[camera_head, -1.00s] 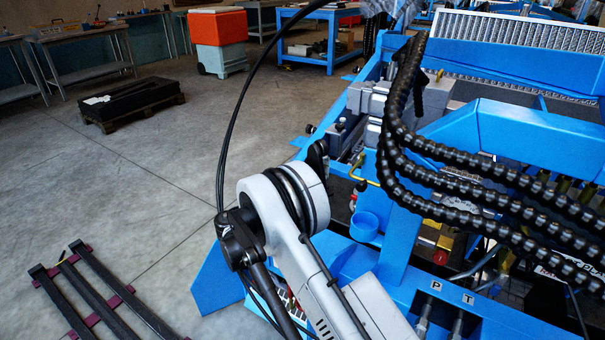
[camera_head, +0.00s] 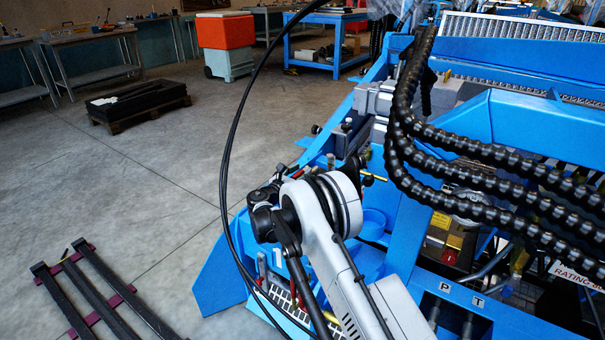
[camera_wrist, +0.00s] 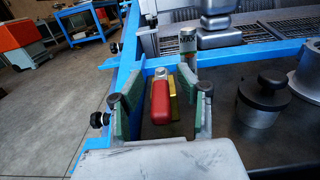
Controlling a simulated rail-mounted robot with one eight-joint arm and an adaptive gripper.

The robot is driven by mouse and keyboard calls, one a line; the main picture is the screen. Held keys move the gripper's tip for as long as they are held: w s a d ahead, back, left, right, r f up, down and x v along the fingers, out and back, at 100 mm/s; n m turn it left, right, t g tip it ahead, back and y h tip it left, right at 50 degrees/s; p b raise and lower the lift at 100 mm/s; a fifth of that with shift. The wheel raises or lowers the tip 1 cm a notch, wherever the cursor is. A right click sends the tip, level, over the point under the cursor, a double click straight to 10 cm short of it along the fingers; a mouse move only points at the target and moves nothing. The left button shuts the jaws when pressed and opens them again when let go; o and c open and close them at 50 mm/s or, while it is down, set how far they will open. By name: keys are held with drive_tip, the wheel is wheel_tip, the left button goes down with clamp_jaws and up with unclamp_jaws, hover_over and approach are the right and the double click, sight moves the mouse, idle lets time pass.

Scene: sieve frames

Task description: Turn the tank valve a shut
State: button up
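A red valve handle (camera_wrist: 160,101) with a brass part (camera_wrist: 173,88) beside it shows in the middle of the wrist view. I cannot tell from any marking whether it is tank valve a. My gripper (camera_wrist: 162,72) is open, with green-padded fingers to the left and right of the handle and visible gaps on both sides. The handle appears between the fingers in the picture; its depth relative to the fingertips is unclear. In the head view my arm hides most of the gripper and the handle.
A blue frame (camera_wrist: 130,62) runs along the left of the handle. A black-topped metal cylinder (camera_wrist: 262,98) stands to the right on a dark surface. Black ribbed hoses (camera_head: 405,110) hang over the blue machine in the head view. Open floor (camera_head: 150,190) lies to the left.

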drive_tip(key=shift+w+d, duration=0.25)
drive_tip(key=shift+w, duration=0.2)
clamp_jaws()
